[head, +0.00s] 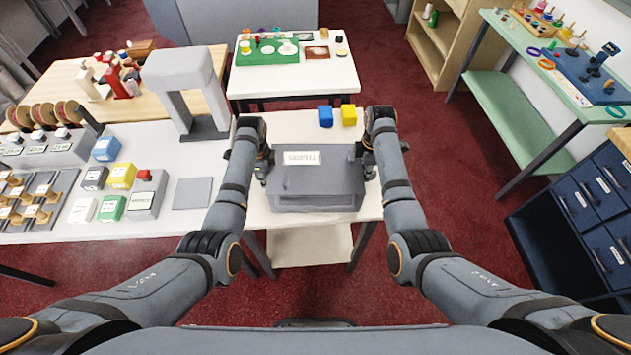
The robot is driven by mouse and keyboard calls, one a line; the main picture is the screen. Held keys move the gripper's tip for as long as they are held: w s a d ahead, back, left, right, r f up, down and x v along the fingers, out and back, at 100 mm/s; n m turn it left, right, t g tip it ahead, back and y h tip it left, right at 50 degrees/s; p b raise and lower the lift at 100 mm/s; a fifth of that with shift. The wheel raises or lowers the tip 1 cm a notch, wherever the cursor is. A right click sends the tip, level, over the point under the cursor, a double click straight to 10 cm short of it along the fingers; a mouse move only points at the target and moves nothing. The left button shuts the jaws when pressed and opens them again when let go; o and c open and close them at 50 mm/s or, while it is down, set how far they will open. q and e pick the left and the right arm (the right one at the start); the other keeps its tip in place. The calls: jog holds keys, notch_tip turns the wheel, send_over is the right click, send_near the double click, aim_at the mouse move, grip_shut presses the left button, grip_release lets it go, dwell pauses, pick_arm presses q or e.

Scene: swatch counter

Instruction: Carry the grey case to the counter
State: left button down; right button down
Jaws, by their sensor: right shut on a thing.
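The grey case (316,187), a flat box with a white label on top, is level between my two grippers in the head view. It is over a small white table (369,208); I cannot tell whether it rests on it or hangs just above. My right gripper (367,162) is at the case's right side and shut on it. My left gripper (264,165) is at the case's left side, its fingers mostly hidden, so I cannot tell whether they are closed. A long pale counter (120,228) extends left from the white table.
A blue block (326,116) and a yellow block (349,115) stand behind the case. The counter holds a grey arch-shaped stand (185,90), several coloured boxes and a flat grey square (192,193). Dark blue drawers (590,220) stand right; red floor lies between.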

pick_arm(q)
jog(key=shift+r, duration=0.1)
pick_arm(e)
jog(key=shift+r, duration=0.1)
dwell(0.3)
